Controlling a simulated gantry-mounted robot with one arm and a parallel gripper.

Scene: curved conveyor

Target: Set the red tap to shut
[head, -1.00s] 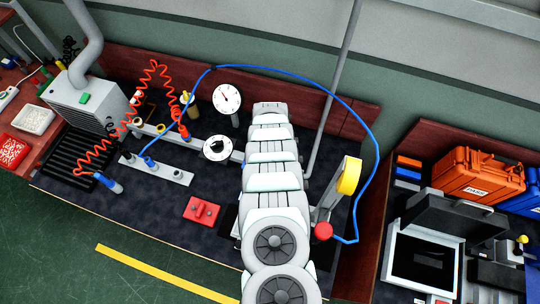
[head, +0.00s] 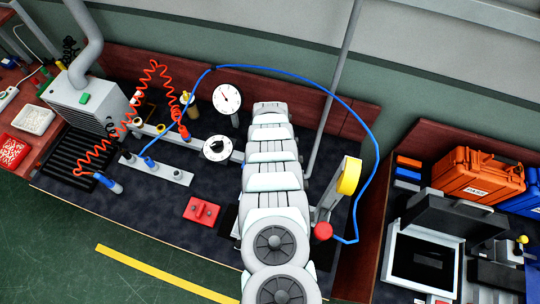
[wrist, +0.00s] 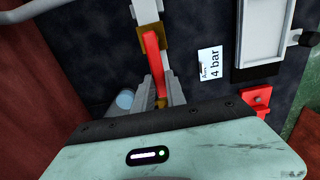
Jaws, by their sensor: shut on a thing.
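The red tap (wrist: 151,48) shows in the wrist view as a long red lever at a brass body, which joins a pale pipe at the top. The lever runs roughly up and down in that view, toward my gripper. My gripper (wrist: 159,88) has its grey fingers closed on either side of the lever's near part. In the head view my arm covers both the tap and my gripper.
A "4 bar" label (wrist: 210,66) lies beside the tap. A red block (head: 202,211) sits on the dark bench mat. A round gauge (head: 227,97) stands behind. A blue hose (head: 352,108) arches over the bench. A yellow-ended lever (head: 348,177) stands right of my arm.

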